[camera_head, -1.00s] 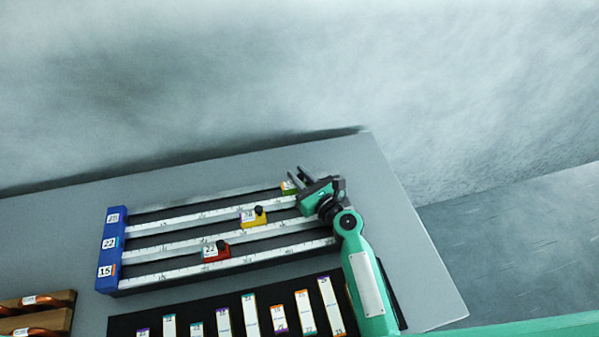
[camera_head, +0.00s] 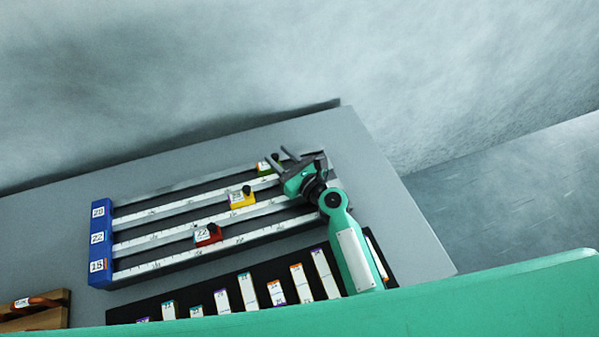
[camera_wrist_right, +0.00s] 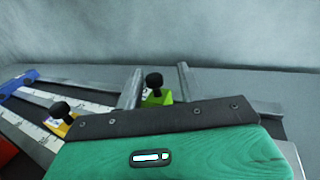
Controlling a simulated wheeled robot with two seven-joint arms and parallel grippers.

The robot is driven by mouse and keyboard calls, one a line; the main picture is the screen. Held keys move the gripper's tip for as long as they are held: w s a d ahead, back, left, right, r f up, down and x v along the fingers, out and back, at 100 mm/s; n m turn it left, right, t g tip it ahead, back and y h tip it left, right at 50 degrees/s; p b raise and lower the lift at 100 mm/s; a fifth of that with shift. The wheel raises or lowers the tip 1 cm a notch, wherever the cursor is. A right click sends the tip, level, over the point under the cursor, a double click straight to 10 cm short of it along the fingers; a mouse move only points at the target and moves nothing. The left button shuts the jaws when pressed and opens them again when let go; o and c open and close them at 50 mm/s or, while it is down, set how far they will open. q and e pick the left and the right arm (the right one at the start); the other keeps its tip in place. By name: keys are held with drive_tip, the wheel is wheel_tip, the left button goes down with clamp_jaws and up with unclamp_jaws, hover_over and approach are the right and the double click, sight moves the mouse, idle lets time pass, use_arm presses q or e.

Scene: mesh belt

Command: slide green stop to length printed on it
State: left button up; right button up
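The green stop (camera_head: 263,169) with a black knob sits on the farthest rail, toward its right part. My right gripper (camera_head: 278,156) is at it from the right and above. In the right wrist view the green stop (camera_wrist_right: 157,97) and its knob show between the two fingers, which stand apart on either side with gaps. The gripper (camera_wrist_right: 158,88) is open. The print on the green stop is too small to read. The yellow stop (camera_head: 240,200) and red stop (camera_head: 207,235) sit on nearer rails. My left gripper is not in view.
A blue end block (camera_head: 101,240) with number labels closes the rails' left end. A dark tray (camera_head: 185,299) of upright labelled pieces lies in front. A wooden rack (camera_head: 40,312) stands at lower left. The grey table (camera_head: 395,215) is clear at right.

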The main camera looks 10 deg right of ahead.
drive_tip(key=b+v, duration=0.2)
drive_tip(key=v, duration=0.9)
drive_tip(key=shift+s+d+f, duration=0.1)
drive_tip(key=shift+s+d, duration=0.35)
drive_tip(key=shift+s, duration=0.15)
